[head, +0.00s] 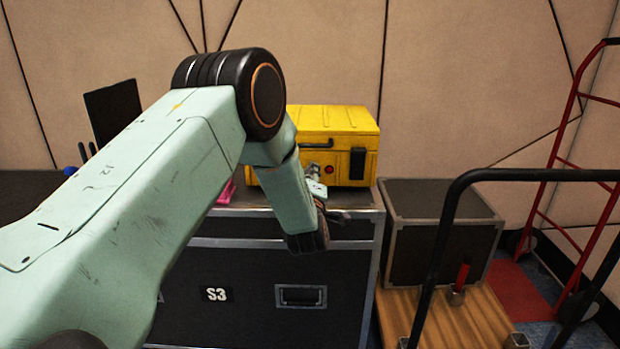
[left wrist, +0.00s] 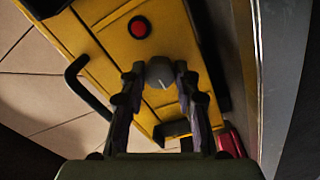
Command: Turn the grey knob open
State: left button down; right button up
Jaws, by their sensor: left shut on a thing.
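The grey knob (left wrist: 160,72) sits on the front of a yellow case (head: 345,120), beside a red button (left wrist: 139,27). In the left wrist view a pale pointer line shows on the knob's face, slanted a little from the picture's upright. My left gripper (left wrist: 160,80) is shut on the knob, one finger on each side of it. My right gripper is not in view.
The yellow case stands on a black flight case (head: 250,262) marked S3. A black handle bar (left wrist: 76,75) juts from the yellow case near the gripper. To the right are a smaller black case (head: 440,235), a wooden cart (head: 400,310) and a red hand truck (head: 555,160).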

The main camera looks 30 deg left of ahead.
pick_arm(q)
jog(key=c, duration=1)
grip_release()
jog(key=v, duration=1.2)
